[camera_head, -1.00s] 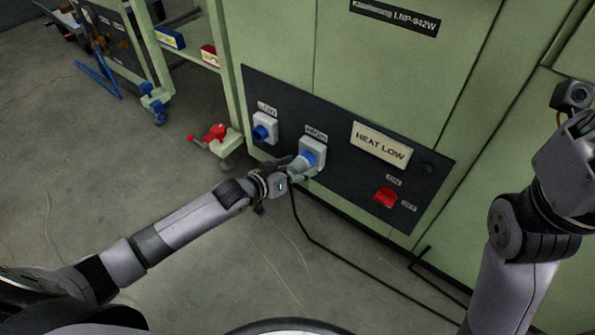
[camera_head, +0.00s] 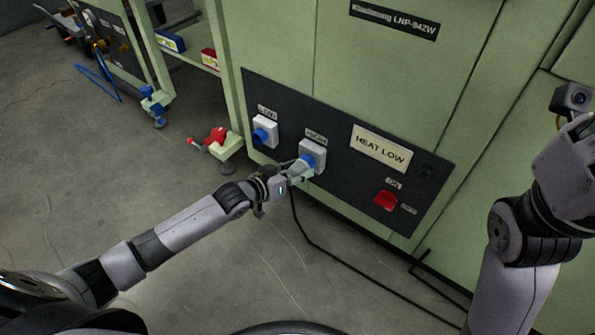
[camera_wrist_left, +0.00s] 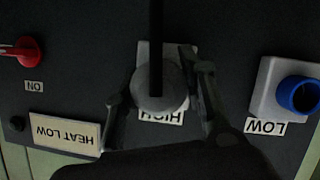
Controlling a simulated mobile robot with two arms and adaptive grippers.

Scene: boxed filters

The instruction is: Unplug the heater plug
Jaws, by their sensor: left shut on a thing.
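The heater plug (camera_head: 301,173) is a pale grey plug at the HIGH socket (camera_head: 313,151) on the dark panel. A blue part of the socket shows between the plug and the white housing; I cannot tell if they still touch. My left gripper (camera_head: 283,181) is shut on the plug from the lower left. In the left wrist view, upside down, the round grey plug (camera_wrist_left: 160,86) sits between the two fingers (camera_wrist_left: 160,105) over the HIGH label. The black cable (camera_wrist_left: 156,35) crosses it. My right gripper is at the right edge, its fingers not clear.
The LOW socket (camera_head: 265,131) with a blue front is left of HIGH. A HEAT LOW sign (camera_head: 381,148) and a red switch (camera_head: 386,201) are to the right. The cable (camera_head: 345,257) hangs to the floor. Bare floor (camera_head: 80,190) lies at left.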

